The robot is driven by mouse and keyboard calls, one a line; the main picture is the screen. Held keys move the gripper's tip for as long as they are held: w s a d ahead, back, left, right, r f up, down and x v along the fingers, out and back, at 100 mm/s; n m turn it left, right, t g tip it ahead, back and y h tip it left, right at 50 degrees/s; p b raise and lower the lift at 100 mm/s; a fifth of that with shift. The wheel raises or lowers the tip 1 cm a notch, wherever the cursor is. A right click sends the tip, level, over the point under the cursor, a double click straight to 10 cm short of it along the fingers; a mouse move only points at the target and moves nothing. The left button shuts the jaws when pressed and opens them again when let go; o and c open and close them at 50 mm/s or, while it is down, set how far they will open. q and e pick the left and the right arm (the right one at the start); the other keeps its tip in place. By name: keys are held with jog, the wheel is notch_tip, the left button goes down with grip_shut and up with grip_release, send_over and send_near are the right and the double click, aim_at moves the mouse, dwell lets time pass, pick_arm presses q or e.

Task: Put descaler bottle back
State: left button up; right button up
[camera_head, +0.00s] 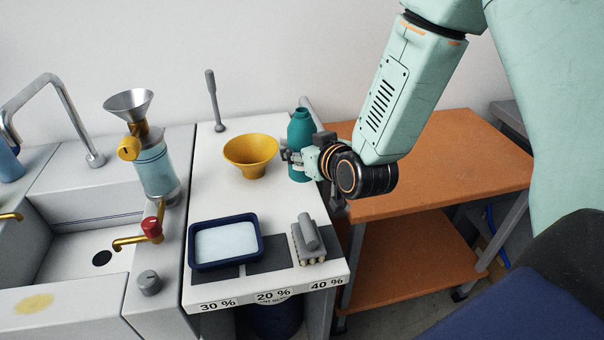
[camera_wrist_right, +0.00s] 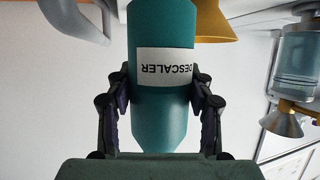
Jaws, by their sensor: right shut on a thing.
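The descaler bottle (camera_head: 301,131) is teal and stands upright at the back right of the white bench top, near its right edge. In the right wrist view the bottle (camera_wrist_right: 165,110) fills the middle, with a white label reading DESCALER upside down. My right gripper (camera_head: 293,158) is shut around the bottle from the right, and its fingers (camera_wrist_right: 160,98) press on both sides. I cannot tell whether the bottle's base touches the bench. My left gripper is not in view.
A yellow bowl-shaped funnel (camera_head: 251,152) stands just left of the bottle. A blue tray (camera_head: 190,247) and a grey brush (camera_head: 309,240) lie at the front. An orange cart (camera_head: 440,165) is on the right. A sink with a clear cylinder (camera_head: 155,170) is left.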

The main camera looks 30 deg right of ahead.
aim_at(300, 169)
jog(key=f, duration=0.3)
jog(key=w+f, duration=0.1)
jog(key=shift+a+f+b, duration=0.35)
jog(key=shift+a, duration=0.05)
jog(key=shift+s+d+f, duration=0.1)
jog(key=shift+s+f, duration=0.05)
jog(key=shift+f, duration=0.1)
jog(key=shift+s+d, duration=0.2)
jog(key=shift+w+a+f, duration=0.1)
jog(key=shift+w+f, duration=0.1)
jog(key=shift+w, duration=0.1)
jog(key=o, duration=1)
jog(key=shift+a+f, duration=0.1)
jog(key=shift+f, duration=0.05)
jog(key=shift+c, duration=0.2)
jog(key=o, duration=0.5)
jog(key=shift+s+r, duration=0.2)
jog(key=shift+s, duration=0.05)
jog(key=shift+w+f, duration=0.1)
jog(key=shift+w, duration=0.2)
pick_arm(q)
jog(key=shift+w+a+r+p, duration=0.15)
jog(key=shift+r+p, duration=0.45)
jog(key=shift+p, duration=0.3)
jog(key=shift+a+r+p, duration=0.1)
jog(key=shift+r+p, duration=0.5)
jog(key=shift+p, duration=0.3)
pick_arm(e)
jog(key=shift+v, duration=6.2)
